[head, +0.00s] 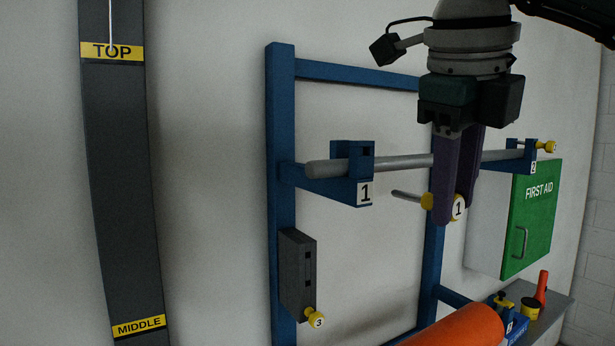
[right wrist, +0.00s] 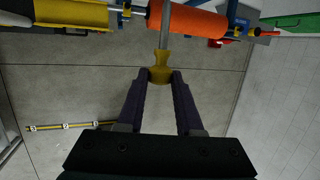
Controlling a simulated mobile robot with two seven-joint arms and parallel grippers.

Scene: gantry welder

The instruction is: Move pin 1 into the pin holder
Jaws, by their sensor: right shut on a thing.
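Pin 1 has a yellow head (head: 458,207) marked 1 and a thin grey shaft pointing left. My right gripper (head: 455,205) is shut on its head and holds it in the air, just in front of and below the long grey bar. In the right wrist view the yellow pin (right wrist: 161,58) sits between the fingertips (right wrist: 161,76), its shaft pointing up the picture. A dark grey block (head: 297,272) on the left blue post looks like the pin holder. Pin 3 (head: 315,318) shows at its lower end. My left gripper is not in view.
The grey bar (head: 400,163) lies across blue bracket 1 (head: 345,185) and bracket 2 (head: 520,158), which has a yellow-headed pin (head: 546,146). An orange cylinder (head: 462,328) and a shelf (head: 555,308) with small items are below. A green first aid cabinet (head: 530,215) stands right.

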